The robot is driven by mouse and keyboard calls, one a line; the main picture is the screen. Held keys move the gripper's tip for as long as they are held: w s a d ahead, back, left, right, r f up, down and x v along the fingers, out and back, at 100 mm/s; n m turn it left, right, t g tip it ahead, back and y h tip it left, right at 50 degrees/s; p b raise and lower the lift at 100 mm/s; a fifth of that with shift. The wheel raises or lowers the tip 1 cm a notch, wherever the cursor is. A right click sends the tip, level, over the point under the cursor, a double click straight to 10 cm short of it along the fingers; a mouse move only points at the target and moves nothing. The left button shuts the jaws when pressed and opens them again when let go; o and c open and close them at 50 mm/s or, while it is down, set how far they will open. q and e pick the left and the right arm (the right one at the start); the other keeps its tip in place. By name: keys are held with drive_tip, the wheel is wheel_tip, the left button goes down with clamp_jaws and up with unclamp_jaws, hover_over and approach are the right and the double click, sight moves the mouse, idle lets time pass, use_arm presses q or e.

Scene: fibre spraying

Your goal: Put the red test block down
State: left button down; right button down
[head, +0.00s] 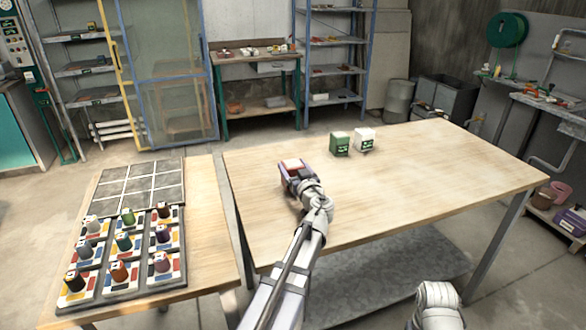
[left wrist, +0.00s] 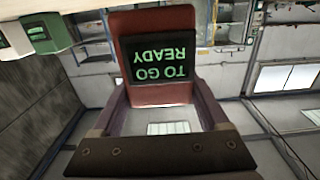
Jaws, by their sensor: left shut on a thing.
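The red test block (head: 292,164) is in my left gripper (head: 298,179), over the near table, left of its middle. In the left wrist view the red block (left wrist: 152,20) shows a dark screen with green letters reading "READY TO GO", upside down in the picture. The purple-grey fingers of the left gripper (left wrist: 158,98) are shut on it, one on each side. I cannot tell whether its underside touches the table. My right gripper is out of view; only a pale part of my right arm shows at the bottom of the head view.
A green block (head: 340,143) and a white block (head: 364,139) stand close together further back on the wooden table (head: 440,170). Its right half is clear. A side table at left holds a dark tray (head: 103,291) of several coloured spools and an empty gridded panel (head: 137,186).

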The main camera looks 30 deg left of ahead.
use_arm(q)
drive_tip(key=shift+s+d+f+b, duration=0.1)
drive_tip(key=shift+s+f+b, duration=0.05)
drive_tip(key=shift+f+b, duration=0.3)
drive_tip(key=shift+s+r, duration=0.1)
unclamp_jaws()
drive_tip(key=shift+s+d, duration=0.1)
drive_tip(key=shift+s, duration=0.05)
drive_tip(key=shift+r+p, duration=0.2)
drive_tip(key=shift+p, duration=0.15)
drive_tip(key=shift+r+p, duration=0.4)
drive_tip(key=shift+p, duration=0.15)
drive_tip(key=v, duration=1.1)
drive_tip(key=shift+d, duration=0.2)
drive_tip(key=shift+f, duration=0.15)
